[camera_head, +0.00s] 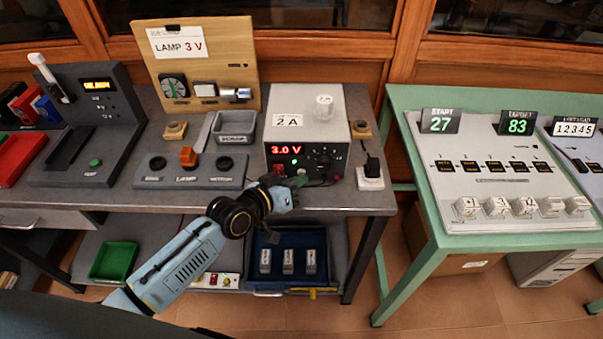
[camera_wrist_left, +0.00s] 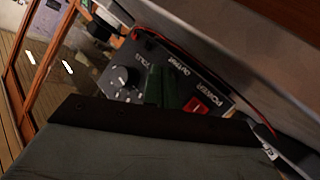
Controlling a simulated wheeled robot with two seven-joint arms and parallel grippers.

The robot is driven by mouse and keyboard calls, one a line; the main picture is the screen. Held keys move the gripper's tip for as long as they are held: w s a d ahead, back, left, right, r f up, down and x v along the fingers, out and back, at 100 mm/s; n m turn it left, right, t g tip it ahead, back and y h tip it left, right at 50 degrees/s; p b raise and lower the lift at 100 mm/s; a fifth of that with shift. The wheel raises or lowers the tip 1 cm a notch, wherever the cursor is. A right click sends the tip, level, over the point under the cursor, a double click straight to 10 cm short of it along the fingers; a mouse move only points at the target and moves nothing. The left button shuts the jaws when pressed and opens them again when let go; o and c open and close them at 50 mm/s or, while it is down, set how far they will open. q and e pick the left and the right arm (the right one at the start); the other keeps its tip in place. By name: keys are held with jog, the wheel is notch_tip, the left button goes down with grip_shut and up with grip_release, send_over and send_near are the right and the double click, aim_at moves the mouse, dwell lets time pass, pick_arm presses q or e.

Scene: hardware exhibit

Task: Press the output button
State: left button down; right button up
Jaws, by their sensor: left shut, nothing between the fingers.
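The power supply (camera_head: 338,133) is a pale box with a black front panel showing a red 3.0 V display (camera_head: 286,149). A small green light (camera_head: 295,162) shows below the display, and a dark knob (camera_head: 322,161) is to the right. My left gripper (camera_head: 298,181) is shut and empty, low in front of this panel.
A dark switch on a white base (camera_head: 370,174) stands right of the supply. A grey lamp panel (camera_head: 190,172) lies to the left, with a wooden lamp board (camera_head: 229,54) behind. A green table (camera_head: 401,104) stands at right. Red leads run near the gripper.

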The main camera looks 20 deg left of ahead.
pick_arm(q)
jog(key=shift+w, duration=0.2)
dwell(0.4)
jog(key=shift+s+p, duration=0.35)
jog(key=shift+s+d, duration=0.1)
jog(key=shift+s, duration=0.1)
jog(key=shift+s+d+r+p, duration=0.1)
jog(key=shift+s+d+p, duration=0.1)
jog(key=shift+s+p, duration=0.4)
jog(key=shift+s+d+r+p, duration=0.1)
jog(key=shift+s+d+p, duration=0.05)
jog(key=shift+s+p, duration=0.4)
jog(key=s, duration=0.1)
jog(key=s+d+p, duration=0.1)
jog(key=s, duration=0.1)
jog(key=shift+s+f, duration=0.2)
jog(key=shift+s, duration=0.05)
